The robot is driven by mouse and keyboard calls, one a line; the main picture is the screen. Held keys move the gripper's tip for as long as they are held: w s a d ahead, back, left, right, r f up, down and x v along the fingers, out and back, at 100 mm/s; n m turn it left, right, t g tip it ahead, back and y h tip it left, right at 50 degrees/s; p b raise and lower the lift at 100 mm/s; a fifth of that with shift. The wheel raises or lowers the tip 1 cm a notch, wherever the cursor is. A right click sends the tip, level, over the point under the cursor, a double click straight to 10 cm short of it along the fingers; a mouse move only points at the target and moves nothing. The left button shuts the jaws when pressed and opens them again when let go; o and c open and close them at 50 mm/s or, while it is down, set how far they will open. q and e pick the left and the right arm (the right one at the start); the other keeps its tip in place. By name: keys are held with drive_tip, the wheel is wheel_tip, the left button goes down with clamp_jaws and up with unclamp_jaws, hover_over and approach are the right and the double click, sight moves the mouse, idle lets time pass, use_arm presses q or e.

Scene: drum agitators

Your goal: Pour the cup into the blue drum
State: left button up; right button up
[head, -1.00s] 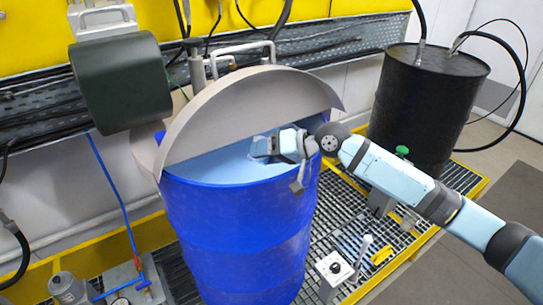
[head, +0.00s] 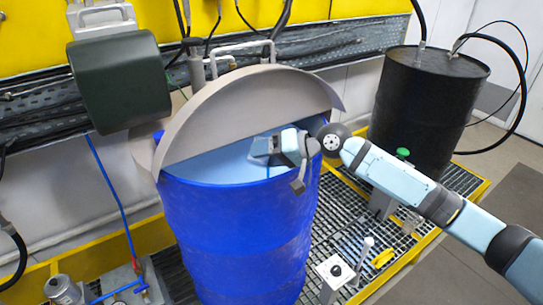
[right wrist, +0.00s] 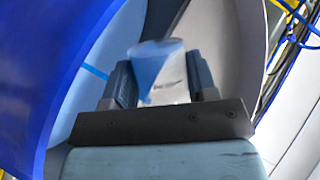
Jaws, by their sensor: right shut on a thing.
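The blue drum (head: 240,235) stands in the middle of the head view, with its top open at the front and a light-blue inside. My right gripper (head: 266,148) reaches in from the right over the drum's opening, just inside the near right rim. In the right wrist view it is shut on a clear cup (right wrist: 158,62), held between its two dark fingers. Blue shows in the cup; I cannot tell if it is liquid or the drum seen through it. The cup is hard to make out in the head view. My left gripper is not in view.
A grey half-round lid (head: 250,112) rises over the drum's back half. A dark green motor (head: 120,82) hangs at left. A black drum (head: 425,105) with hoses stands at back right. A small lever box (head: 335,270) stands on the grating (head: 335,215) right of the drum.

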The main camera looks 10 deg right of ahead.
drive_tip(key=shift+w, duration=0.1)
drive_tip(key=shift+r+m, duration=0.2)
drive_tip(key=shift+m, duration=0.1)
drive_tip(key=shift+b, duration=0.3)
drive_tip(key=shift+r, duration=0.1)
idle(0.4)
drive_tip(key=shift+m+g+y, duration=0.3)
drive_tip(key=shift+r, duration=0.1)
drive_tip(key=shift+b, duration=0.3)
drive_tip(key=shift+r+m, duration=0.1)
drive_tip(key=shift+m, duration=0.2)
